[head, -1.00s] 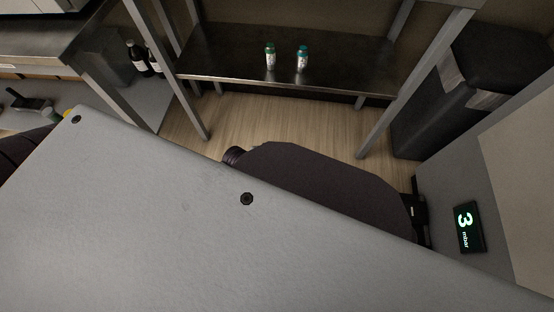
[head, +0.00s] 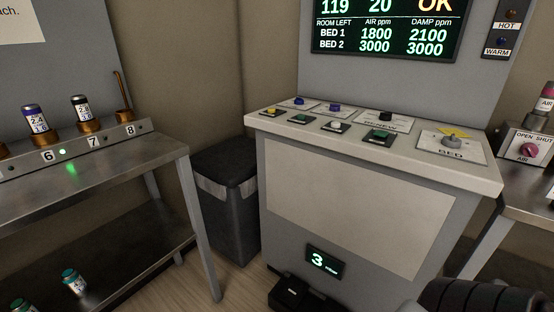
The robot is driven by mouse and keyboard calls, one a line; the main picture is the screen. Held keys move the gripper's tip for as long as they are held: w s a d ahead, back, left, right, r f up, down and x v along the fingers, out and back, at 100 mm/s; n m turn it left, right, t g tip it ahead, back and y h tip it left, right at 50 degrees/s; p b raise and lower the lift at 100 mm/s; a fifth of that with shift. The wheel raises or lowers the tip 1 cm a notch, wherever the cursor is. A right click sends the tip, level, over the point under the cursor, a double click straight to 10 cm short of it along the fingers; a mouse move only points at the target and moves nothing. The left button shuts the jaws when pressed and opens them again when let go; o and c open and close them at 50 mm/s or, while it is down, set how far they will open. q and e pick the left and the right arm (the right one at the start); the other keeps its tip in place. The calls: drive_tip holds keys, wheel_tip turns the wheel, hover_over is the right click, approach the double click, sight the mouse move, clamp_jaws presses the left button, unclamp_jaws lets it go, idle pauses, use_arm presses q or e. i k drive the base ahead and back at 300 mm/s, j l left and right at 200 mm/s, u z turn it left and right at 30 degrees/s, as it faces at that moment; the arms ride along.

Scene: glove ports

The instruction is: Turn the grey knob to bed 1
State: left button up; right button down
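The grey knob (head: 453,141) sits on a white plate marked BED (head: 470,150), at the right end of the sloping console top (head: 400,157). A yellow marking shows behind the knob. I cannot read from here which bed the knob points to.
A screen (head: 390,28) above the console lists bed 1 and bed 2. Other buttons, including a green one (head: 379,136), sit left of the knob. A black bin (head: 228,200) and a steel rack (head: 110,175) stand left. A pink knob (head: 529,150) is at right.

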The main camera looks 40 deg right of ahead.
sight(451, 141)
drive_tip(key=j+z, duration=0.1)
drive_tip(key=z, duration=2.3)
drive_tip(key=i+l, duration=0.45)
drive_tip(key=l, duration=0.1)
